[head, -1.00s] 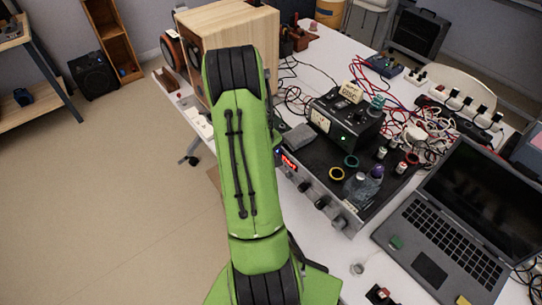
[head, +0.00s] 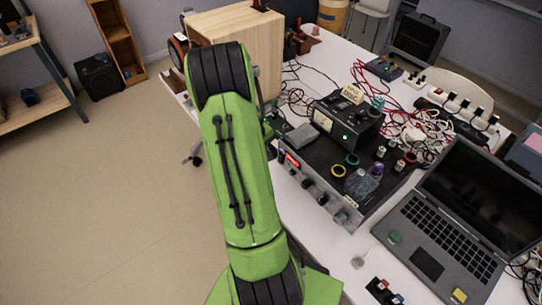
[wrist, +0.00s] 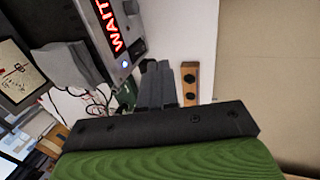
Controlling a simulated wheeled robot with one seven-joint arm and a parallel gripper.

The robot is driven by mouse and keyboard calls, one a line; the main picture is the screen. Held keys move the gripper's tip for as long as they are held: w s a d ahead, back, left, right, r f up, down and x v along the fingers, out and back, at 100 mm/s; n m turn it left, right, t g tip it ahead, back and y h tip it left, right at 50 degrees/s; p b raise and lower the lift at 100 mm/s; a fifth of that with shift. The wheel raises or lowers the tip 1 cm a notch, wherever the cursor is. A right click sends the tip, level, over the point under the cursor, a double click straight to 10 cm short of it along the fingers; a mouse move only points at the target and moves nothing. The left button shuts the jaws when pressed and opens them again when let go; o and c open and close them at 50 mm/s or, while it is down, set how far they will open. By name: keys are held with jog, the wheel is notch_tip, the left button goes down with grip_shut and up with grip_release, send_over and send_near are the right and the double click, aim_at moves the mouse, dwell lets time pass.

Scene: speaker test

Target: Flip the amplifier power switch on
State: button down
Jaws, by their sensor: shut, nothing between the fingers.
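The amplifier (head: 311,187) is a wide unit with a dark top and a silver front with knobs. Its red display (head: 292,160) is lit. In the wrist view the display (wrist: 118,27) shows red letters reading like "WAIT". Beside it on the panel are a small dark switch-like part (wrist: 138,47) and a blue light (wrist: 124,64); I cannot tell the switch's position. My gripper (wrist: 157,68) is shut and empty, its tips close to the panel's end by the blue light. Contact cannot be told. In the head view my green arm mostly hides the gripper.
A black meter box (head: 345,125) with a green light and a clear bottle-like item (head: 360,183) stand on the amplifier. A laptop (head: 455,225) is at right, tangled cables (head: 425,135) behind. A wooden box (head: 245,45) stands beyond my arm. Open floor lies left.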

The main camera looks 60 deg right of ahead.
notch_tip(320, 180, up, 6)
jog(key=p, duration=0.1)
jog(key=shift+w+r, duration=0.2)
jog(key=shift+w, duration=0.05)
dwell(0.4)
